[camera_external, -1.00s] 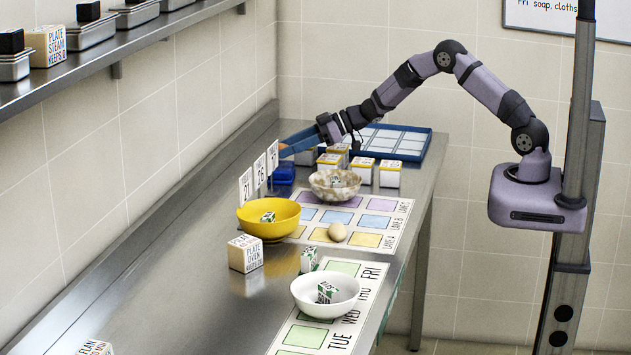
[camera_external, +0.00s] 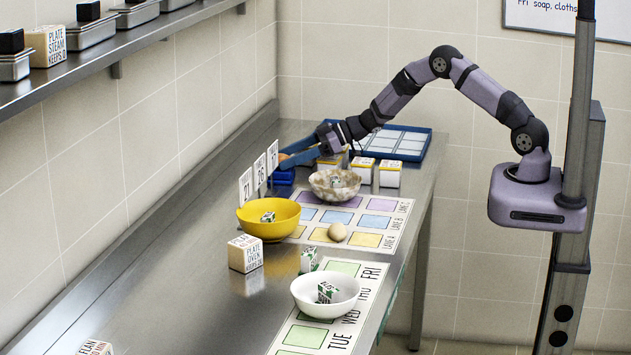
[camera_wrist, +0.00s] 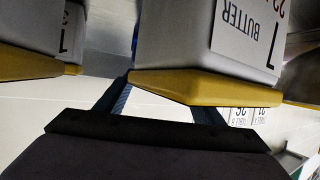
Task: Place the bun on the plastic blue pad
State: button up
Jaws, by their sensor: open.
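My gripper (camera_external: 284,158) is at the far left of the counter, its blue fingers apart and pointing left. A small tan-brown thing, apparently the bun (camera_external: 282,157), shows at the fingertips, partly hidden by them. A dark blue block-like thing, apparently the blue pad (camera_external: 283,177), lies just below the fingers. I cannot tell whether the bun touches it. In the wrist view, the fingers (camera_wrist: 165,105) are spread and their tips are hidden behind a white box labelled BUTTER (camera_wrist: 205,45). A pale rounded thing (camera_external: 337,232) lies on the coloured mat.
White boxes with yellow bands (camera_external: 390,174) stand right of the fingers, before a blue tray (camera_external: 425,150). A speckled bowl (camera_external: 320,186), yellow bowl (camera_external: 262,226) and white bowl (camera_external: 345,303) stand nearer. Upright number cards (camera_external: 246,187) line the left.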

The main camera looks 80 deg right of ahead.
jog(key=shift+d+r, duration=0.1)
jog(key=shift+r, duration=0.05)
jog(key=b+v, duration=0.1)
jog(key=v, duration=1.1)
jog(key=shift+w+r, duration=0.1)
jog(key=shift+d+r+m+h, duration=0.25)
jog(key=shift+r+m+h, duration=0.2)
jog(key=shift+h, duration=0.35)
jog(key=shift+s+d+r+m+g+h+p, duration=0.15)
jog(key=shift+s+m+g+h+p, duration=0.2)
jog(key=shift+h, duration=0.35)
jog(key=s+a+f+m+g, duration=0.1)
jog(key=s+a+g, duration=0.3)
jog(key=s, duration=0.7)
jog(key=s+a+f+m+g+h+p, duration=0.1)
jog(key=s+a+g, duration=0.3)
jog(key=s, duration=0.7)
jog(key=s+a+f+m+g+h+p, duration=0.1)
jog(key=s+a+f+g, duration=0.2)
jog(key=s, duration=0.9)
jog(key=shift+a+g, duration=0.45)
